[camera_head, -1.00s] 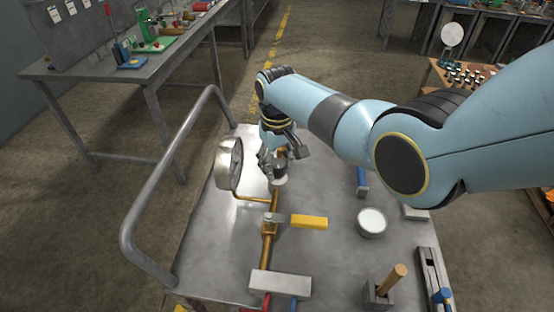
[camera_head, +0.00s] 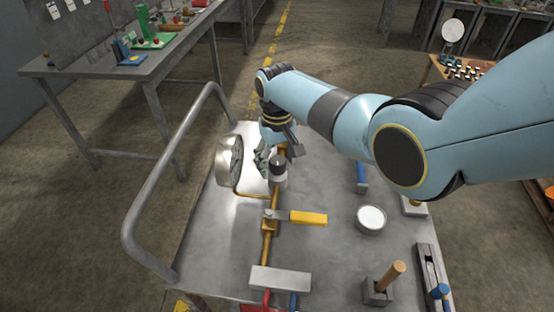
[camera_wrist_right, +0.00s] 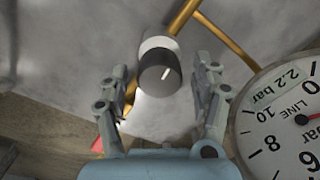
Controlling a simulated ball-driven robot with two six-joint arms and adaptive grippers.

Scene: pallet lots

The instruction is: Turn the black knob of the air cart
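The black knob (camera_head: 277,163) sits on a pale round base on the brass pipe (camera_head: 268,240) of the air cart (camera_head: 215,255). In the right wrist view the knob (camera_wrist_right: 160,73) shows end-on, with a short white mark on its face. My right gripper (camera_head: 276,152) is just behind the knob in the head view. In the wrist view its fingers (camera_wrist_right: 161,85) are apart on either side of the knob's line, with clear gaps and no contact. A round pressure gauge (camera_head: 229,160) stands left of the knob; its dial (camera_wrist_right: 285,125) reads about 2.2 bar. My left gripper is out of view.
A yellow-handled valve (camera_head: 308,218) sits on the pipe nearer the front. A grey rail (camera_head: 165,180) bounds the cart's left side. A white-topped round dish (camera_head: 371,218), a block with a wooden peg (camera_head: 390,278) and a blue-handled item (camera_head: 361,175) stand to the right.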

